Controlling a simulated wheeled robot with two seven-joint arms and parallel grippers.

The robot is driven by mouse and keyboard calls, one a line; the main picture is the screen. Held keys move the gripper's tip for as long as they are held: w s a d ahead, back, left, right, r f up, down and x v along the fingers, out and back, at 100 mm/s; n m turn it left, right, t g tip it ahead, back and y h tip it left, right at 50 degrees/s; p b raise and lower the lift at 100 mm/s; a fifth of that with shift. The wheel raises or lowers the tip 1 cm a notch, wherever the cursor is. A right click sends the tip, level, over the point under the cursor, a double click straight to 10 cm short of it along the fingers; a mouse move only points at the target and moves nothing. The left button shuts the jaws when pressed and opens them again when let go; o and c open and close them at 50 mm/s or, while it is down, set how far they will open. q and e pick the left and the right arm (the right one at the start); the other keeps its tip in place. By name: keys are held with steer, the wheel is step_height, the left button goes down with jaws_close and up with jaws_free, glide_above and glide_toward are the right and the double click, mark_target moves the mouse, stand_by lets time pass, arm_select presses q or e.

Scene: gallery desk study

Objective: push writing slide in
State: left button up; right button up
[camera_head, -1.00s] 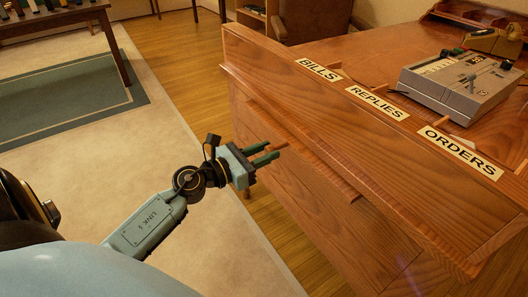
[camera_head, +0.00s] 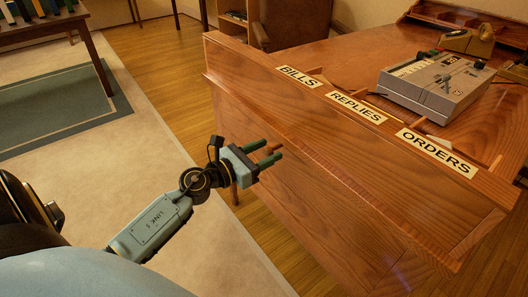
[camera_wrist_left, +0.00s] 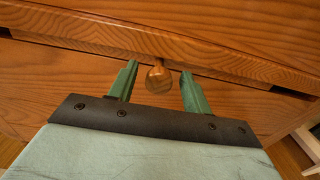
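The writing slide (camera_wrist_left: 90,36) is a wooden board across the desk front in the left wrist view, with dark gaps at its ends. A round wooden knob (camera_wrist_left: 159,80) is at its middle. My left gripper (camera_wrist_left: 156,80) is open, its green fingers apart on either side of the knob, not closed on it. In the head view the left gripper (camera_head: 274,160) is at the desk front, with a bit of brown between its fingers. There the slide's edge is hard to make out, and I cannot tell whether it is flush. My right gripper is not in view.
The wooden desk (camera_head: 400,222) bears labels for bills (camera_head: 300,77), replies (camera_head: 355,106) and orders (camera_head: 437,153). A grey machine (camera_head: 437,84) stands on top. A pale rug (camera_head: 150,140) and bare floor lie left of the desk.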

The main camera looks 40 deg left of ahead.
arm_select(q)
steer(key=shift+s, duration=0.1)
steer(key=shift+s+a+f, duration=0.1)
steer(key=shift+s+a, duration=0.05)
steer(key=shift+s, duration=0.2)
steer(key=b+v, duration=0.1)
steer(key=v, duration=1.1)
steer(key=shift+s, duration=0.25)
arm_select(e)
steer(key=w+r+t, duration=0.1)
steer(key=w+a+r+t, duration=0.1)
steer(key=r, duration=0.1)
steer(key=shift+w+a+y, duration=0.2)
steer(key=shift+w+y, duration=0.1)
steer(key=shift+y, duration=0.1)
